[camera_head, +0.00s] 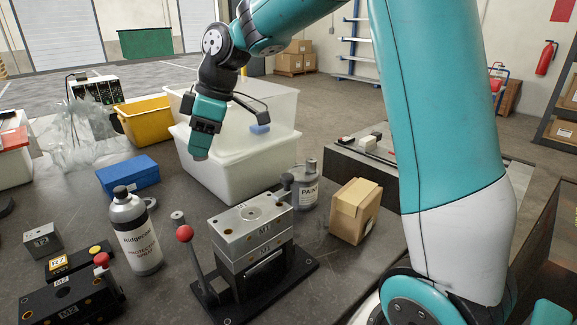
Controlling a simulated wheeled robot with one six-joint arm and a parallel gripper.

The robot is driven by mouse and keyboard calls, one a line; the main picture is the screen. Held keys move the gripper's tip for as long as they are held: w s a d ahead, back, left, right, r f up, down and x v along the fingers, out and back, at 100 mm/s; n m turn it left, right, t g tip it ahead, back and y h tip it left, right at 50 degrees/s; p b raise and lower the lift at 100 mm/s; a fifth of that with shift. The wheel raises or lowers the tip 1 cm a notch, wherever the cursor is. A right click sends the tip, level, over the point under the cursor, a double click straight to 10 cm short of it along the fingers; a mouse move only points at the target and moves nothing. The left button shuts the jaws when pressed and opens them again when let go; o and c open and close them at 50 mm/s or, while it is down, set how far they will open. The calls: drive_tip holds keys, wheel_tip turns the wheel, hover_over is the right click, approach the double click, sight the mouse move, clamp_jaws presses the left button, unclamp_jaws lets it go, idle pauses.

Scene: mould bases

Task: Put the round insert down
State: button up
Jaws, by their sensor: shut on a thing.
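My gripper (199,146) points down in mid-air, in front of the stacked white bins and above the far part of the dark table. It is shut on a small greyish piece at its tips, most likely the round insert; its shape is mostly hidden by the jaws. A grey mould block marked M1 (258,238) stands on a black base with a red-knobbed lever, nearer and to the right of the gripper. A black base marked M2 (63,293) lies at the front left. A small grey cylinder (178,217) stands on the table between bottle and M1 block.
White bins (232,160) stand behind the gripper. Bare table shows between the blue box and the M1 block.

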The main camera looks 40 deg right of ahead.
drive_tip(key=d+r+p, duration=0.6)
drive_tip(key=d, duration=0.8)
wheel_tip(320, 180, up, 2)
drive_tip(key=m+p, duration=0.1)
drive_tip(key=p, duration=0.2)
hover_over(295, 173)
drive_tip(key=shift+t, duration=0.3)
wheel_tip(295, 173, down, 19)
drive_tip(key=p, duration=0.3)
drive_tip(key=shift+p, duration=0.35)
drive_tip(key=shift+f, duration=0.25)
drive_tip(key=shift+f+b, duration=0.2)
drive_tip(key=shift+b, duration=0.1)
drive_tip(key=o, duration=1)
drive_tip(key=shift+s+r, duration=0.1)
drive_tip(key=shift+r, duration=0.1)
